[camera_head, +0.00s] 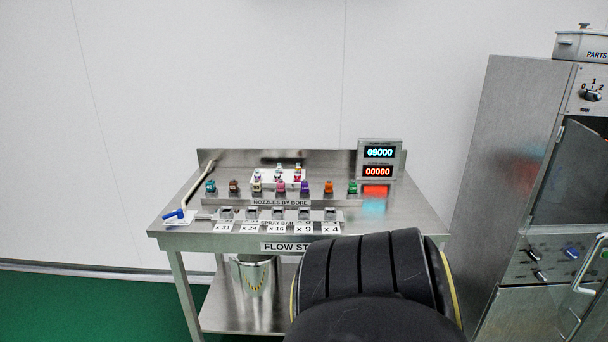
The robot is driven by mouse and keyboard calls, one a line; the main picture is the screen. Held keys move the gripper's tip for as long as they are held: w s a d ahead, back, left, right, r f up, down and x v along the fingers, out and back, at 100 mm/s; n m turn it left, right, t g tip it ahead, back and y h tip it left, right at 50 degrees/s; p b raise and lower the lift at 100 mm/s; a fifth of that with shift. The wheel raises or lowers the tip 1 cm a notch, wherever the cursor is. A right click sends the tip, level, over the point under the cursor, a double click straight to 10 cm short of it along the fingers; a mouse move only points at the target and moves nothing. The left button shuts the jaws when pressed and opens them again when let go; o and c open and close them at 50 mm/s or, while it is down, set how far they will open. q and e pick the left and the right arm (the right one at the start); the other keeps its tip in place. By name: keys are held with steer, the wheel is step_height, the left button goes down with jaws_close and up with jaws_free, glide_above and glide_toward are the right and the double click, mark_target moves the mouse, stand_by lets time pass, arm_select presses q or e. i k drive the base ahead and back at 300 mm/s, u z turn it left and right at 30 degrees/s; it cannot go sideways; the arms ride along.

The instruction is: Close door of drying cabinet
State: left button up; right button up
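A tall stainless steel cabinet (506,150) stands at the right edge, cut off by the frame. Its front shows a dial marked with numbers (591,91), a dark gap (594,124) below it and a grey metal panel (585,180) standing at an angle in that gap. I cannot tell for sure whether this is the drying cabinet or whether the panel is its door. A bar handle (590,268) shows at the lower right, partly cut off. Neither of my grippers is in view.
A steel flow station table (420,210) stands in the middle with several coloured nozzles (281,186), a two-line display (379,161) and a metal bucket (254,274) on its lower shelf. A lidded box marked "PARTS" (581,46) sits on the cabinet. Green floor (90,310) is clear at left.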

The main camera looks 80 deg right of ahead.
mark_target(595, 244)
steer(key=z, duration=4.1)
